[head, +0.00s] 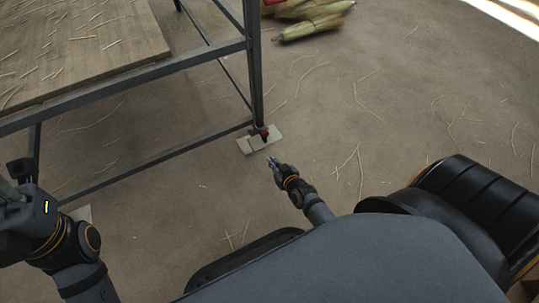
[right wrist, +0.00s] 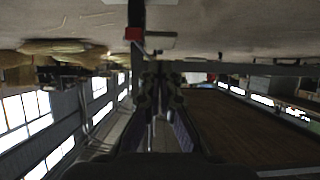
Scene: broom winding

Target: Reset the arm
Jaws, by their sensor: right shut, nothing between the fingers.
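My right gripper (head: 272,161) is small in the head view, low over the bare floor and near the foot of a metal frame. It is shut and holds nothing. In the right wrist view its dark fingers (right wrist: 160,92) show close together in the middle, and the scene there appears upside down. My left arm comes in at the lower left of the head view, bent, with its gripper not clearly visible.
A dark metal frame (head: 253,65) with a straw-strewn board (head: 85,45) stands at the upper left. Its leg rests on a pale foot plate (head: 259,139) close to my right gripper. Straw bundles (head: 312,22) lie at the top. The floor on the right is open, with scattered straws.

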